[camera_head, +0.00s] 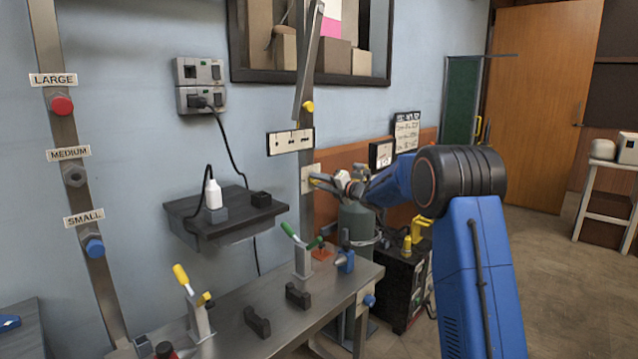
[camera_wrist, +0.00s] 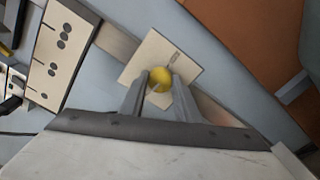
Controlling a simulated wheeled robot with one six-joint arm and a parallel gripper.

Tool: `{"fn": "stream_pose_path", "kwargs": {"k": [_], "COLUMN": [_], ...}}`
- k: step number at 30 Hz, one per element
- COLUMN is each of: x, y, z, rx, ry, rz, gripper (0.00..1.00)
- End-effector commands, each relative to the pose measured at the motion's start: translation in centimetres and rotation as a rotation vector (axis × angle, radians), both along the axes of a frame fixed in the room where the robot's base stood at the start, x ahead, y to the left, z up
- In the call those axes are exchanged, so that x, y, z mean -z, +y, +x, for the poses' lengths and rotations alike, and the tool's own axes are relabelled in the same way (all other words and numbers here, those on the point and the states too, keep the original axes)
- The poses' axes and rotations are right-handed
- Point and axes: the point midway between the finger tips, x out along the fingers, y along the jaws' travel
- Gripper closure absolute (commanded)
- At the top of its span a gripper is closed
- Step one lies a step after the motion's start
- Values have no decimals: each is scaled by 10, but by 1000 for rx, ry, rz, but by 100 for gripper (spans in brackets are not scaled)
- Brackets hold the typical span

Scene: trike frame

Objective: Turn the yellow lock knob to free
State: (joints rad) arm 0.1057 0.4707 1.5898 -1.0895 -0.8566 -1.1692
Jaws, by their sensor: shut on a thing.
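The yellow lock knob (camera_wrist: 161,75) sits on a pale square plate (camera_wrist: 150,55) in the wrist view. The plate carries a short dark line beside the knob, toward the upper right. My gripper (camera_wrist: 160,88) is shut on the knob, one finger on each side, hiding part of its rim. In the head view my gripper (camera_head: 318,181) reaches to the pale plate (camera_head: 307,179) on the metal post, and the knob there is hidden by the fingers.
A marked card (camera_head: 290,142) hangs on the post above the plate. Higher up is another yellow knob (camera_head: 308,106) by a hanging bar. A grey cylinder (camera_head: 357,222) stands under my forearm. A workbench (camera_head: 265,335) with clamps lies below, left.

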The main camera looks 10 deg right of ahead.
Motion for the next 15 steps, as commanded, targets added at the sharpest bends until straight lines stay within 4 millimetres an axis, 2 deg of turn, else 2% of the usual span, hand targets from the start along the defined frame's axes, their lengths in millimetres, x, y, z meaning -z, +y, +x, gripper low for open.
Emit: {"fn": "stream_pose_path", "kwargs": {"k": [15], "x": [4], "y": [0], "z": [0], "rx": [-1], "ry": [-58], "rz": [-89], "gripper": [93]}}
